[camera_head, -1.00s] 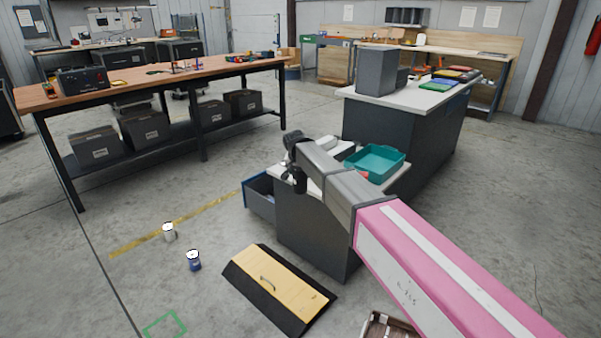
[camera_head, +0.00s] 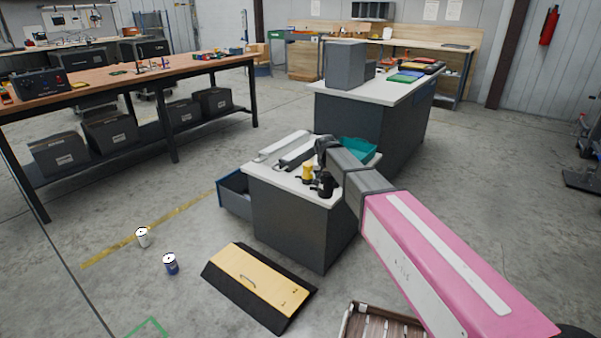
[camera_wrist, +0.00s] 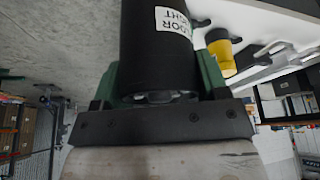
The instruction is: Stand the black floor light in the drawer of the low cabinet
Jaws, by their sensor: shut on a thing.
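My gripper (camera_head: 325,172) is shut on the black floor light (camera_head: 323,186), at the front right of the low cabinet's top. In the wrist view the light (camera_wrist: 157,50) is a black cylinder with a white label, partly cut off by the frame. I cannot tell whether it touches the top. The low cabinet (camera_head: 290,219) is grey with a white top. Its drawer (camera_head: 234,195), with blue edges, stands open on the left side; most of its inside is hidden.
On the cabinet top are a yellow-and-black object (camera_head: 308,172), long white and dark items, and a teal tray (camera_head: 358,148). A wooden-topped ramp (camera_head: 258,280), two cans (camera_head: 171,264) and a crate (camera_head: 385,322) are on the floor. Floor left of the drawer is clear.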

